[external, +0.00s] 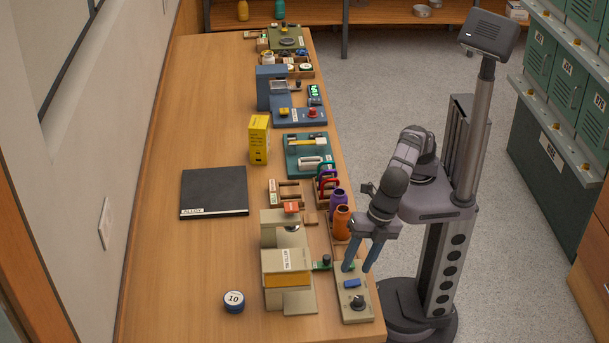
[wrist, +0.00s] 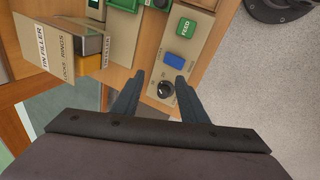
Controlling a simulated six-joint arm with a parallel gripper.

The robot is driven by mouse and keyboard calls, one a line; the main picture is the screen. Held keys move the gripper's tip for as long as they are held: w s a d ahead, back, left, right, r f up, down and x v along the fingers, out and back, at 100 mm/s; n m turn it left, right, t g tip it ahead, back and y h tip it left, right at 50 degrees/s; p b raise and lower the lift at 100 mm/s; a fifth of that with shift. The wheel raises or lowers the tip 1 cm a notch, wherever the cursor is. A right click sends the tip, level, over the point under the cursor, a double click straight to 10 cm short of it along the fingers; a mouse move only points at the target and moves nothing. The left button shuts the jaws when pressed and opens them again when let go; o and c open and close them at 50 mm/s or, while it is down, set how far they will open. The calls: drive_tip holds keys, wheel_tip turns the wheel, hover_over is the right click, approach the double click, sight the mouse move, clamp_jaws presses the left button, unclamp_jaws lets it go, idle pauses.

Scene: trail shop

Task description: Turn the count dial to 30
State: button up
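The count dial is a round black knob (external: 357,302) on a beige control panel (external: 353,317) at the near right corner of the bench. In the wrist view the dial (wrist: 166,90) shows between and just beyond my fingers, on the panel (wrist: 202,47). A blue button (wrist: 173,61) and a green FEED button (wrist: 187,27) share the panel. The dial's number marks are too small to read. My gripper (external: 357,268) is open and empty, with its blue-grey fingers pointing down over the panel. In the wrist view its fingertips (wrist: 159,76) are apart, without clear contact with the dial.
The tin filler (external: 288,263) stands left of the panel. A blue tin marked 10 (external: 234,301) sits near the front of the bench. An orange bottle (external: 341,222) and a purple bottle (external: 337,204) stand behind the panel. The bench left of the filler is mostly clear.

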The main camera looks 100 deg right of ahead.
sight(359, 298)
drive_tip(key=shift+s+d+f+n+t+h, duration=0.1)
drive_tip(key=shift+d+f+n+t+h, duration=0.15)
drive_tip(key=shift+f+n+t+h, duration=0.45)
drive_tip(key=shift+d+f+n+t+h+b, duration=0.2)
drive_tip(key=shift+f+n+t+h+b, duration=0.25)
drive_tip(key=shift+n, duration=0.45)
drive_tip(key=shift+d+n+t+h+b, duration=0.1)
drive_tip(key=shift+n+t+h+b, duration=0.2)
drive_tip(key=shift+n+t, duration=0.7)
drive_tip(key=shift+s+r+n+t+b, duration=0.1)
drive_tip(key=shift+r+n+t+b, duration=0.25)
drive_tip(key=shift+n+t, duration=0.55)
drive_tip(key=s+a+r+n+t+y+b, duration=0.2)
drive_tip(key=s+a+r+n+t+y, duration=0.1)
drive_tip(key=s+a+r+n+t, duration=0.55)
wheel_tip(359, 298, down, 15)
drive_tip(key=w+d+n, duration=0.1)
drive_tip(key=w+d, duration=0.1)
drive_tip(key=shift+w+a+f+p, duration=0.15)
drive_tip(key=shift+w+p, duration=0.1)
drive_tip(key=shift+w, duration=1.55)
drive_tip(key=shift+w+a+r+p, duration=0.1)
drive_tip(key=shift+w+p, duration=0.15)
drive_tip(key=shift+w, duration=1.5)
drive_tip(key=shift+c, duration=0.3)
